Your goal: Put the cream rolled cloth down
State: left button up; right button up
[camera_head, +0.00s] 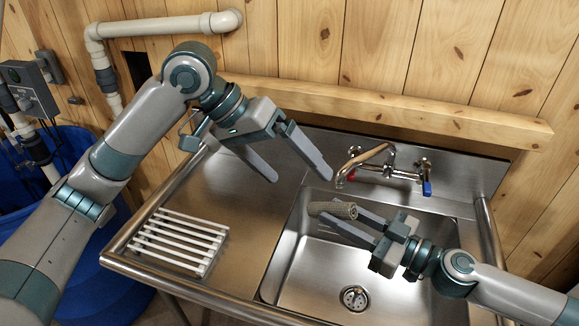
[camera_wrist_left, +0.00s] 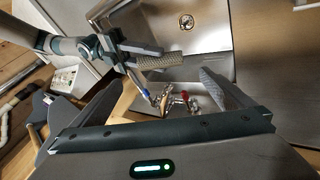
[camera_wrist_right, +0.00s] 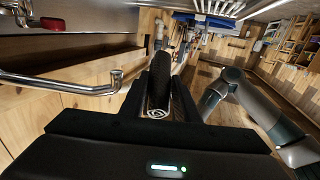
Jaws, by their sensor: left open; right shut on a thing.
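The cream rolled cloth (camera_head: 331,209) is held between the fingers of my right gripper (camera_head: 348,217), above the far left part of the sink basin. It lies roughly level, and its rolled spiral end shows in the right wrist view (camera_wrist_right: 157,108). The cloth also shows in the left wrist view (camera_wrist_left: 160,62), where it looks greyish and ribbed. My left gripper (camera_head: 301,179) is open and empty above the steel counter, to the left of the cloth and apart from it. Its spread fingers show in the left wrist view (camera_wrist_left: 140,108).
The steel sink basin (camera_head: 300,275) has a drain (camera_head: 354,298) in its floor. A faucet (camera_head: 375,158) with red and blue handles stands behind it. A white slatted rack (camera_head: 178,242) lies on the counter's left. The counter (camera_head: 235,205) between rack and basin is clear.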

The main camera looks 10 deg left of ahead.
aim_at(327, 205)
pick_arm(q)
jog(key=shift+d+f, duration=0.1)
dwell(0.3)
jog(key=shift+x, duration=5.9)
jog(key=c, duration=0.9)
jog(key=shift+c, duration=0.6)
pick_arm(e)
jog(key=o, duration=1.2)
jog(key=shift+d, duration=0.15)
jog(key=v, duration=1.1)
jog(key=shift+s+d, duration=0.2)
jog(key=shift+d, duration=0.1)
